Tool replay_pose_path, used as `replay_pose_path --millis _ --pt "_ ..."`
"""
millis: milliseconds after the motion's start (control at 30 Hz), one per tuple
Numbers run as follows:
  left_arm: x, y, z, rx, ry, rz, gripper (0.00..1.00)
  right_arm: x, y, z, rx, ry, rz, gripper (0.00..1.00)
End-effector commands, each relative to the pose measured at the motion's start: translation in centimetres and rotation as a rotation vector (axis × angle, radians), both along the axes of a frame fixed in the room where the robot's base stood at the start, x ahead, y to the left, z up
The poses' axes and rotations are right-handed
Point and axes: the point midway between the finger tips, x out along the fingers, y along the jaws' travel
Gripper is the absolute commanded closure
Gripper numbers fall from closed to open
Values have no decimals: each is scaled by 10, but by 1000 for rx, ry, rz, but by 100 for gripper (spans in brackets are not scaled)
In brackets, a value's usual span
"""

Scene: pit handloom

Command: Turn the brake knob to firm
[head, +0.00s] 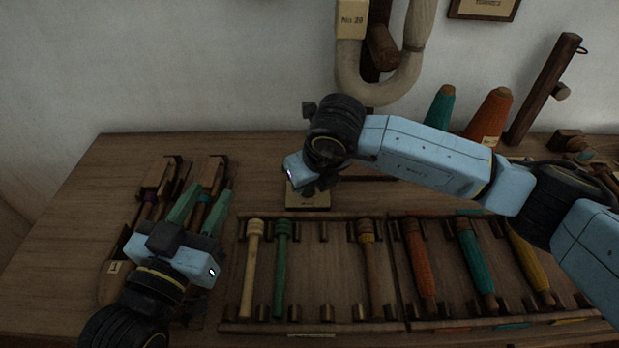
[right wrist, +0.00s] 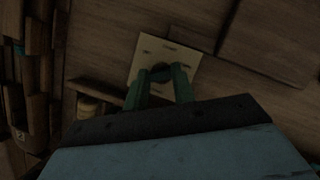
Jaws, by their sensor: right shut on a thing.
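The brake knob (right wrist: 160,69) is a small dark round knob on a pale square plate (right wrist: 173,51) with small marks that I cannot read. The plate also shows in the head view (head: 307,202), at the back middle of the table, with the knob hidden by my right gripper. My right gripper (right wrist: 161,76) is shut on the knob, one green finger on each side. Which mark the knob points to cannot be told. My left gripper (head: 212,191) is open, its green fingers apart over wooden shuttles (head: 160,172) at the left.
A wooden rack (head: 340,325) in front of the plate holds several bobbins, among them a green one (head: 281,265) and an orange one (head: 420,265). Teal and orange cones (head: 492,112) stand at the back right. A pale looped skein (head: 378,95) hangs on the wall above the plate.

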Motion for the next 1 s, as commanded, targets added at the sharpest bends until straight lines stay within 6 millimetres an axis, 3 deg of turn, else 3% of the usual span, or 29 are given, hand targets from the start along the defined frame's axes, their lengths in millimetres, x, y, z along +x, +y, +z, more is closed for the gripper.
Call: replay_pose_path --millis 533,567,700,1000 --pt "0 0 -1 2 7 1 64 0 0 0 0 1 -26 97" --pt "0 0 -1 2 7 1 64 0 0 0 0 1 -26 71" --pt "0 0 -1 2 7 1 64 0 0 0 0 1 -25 53" --pt "0 0 -1 2 7 1 64 0 0 1 -1 1 -23 53"
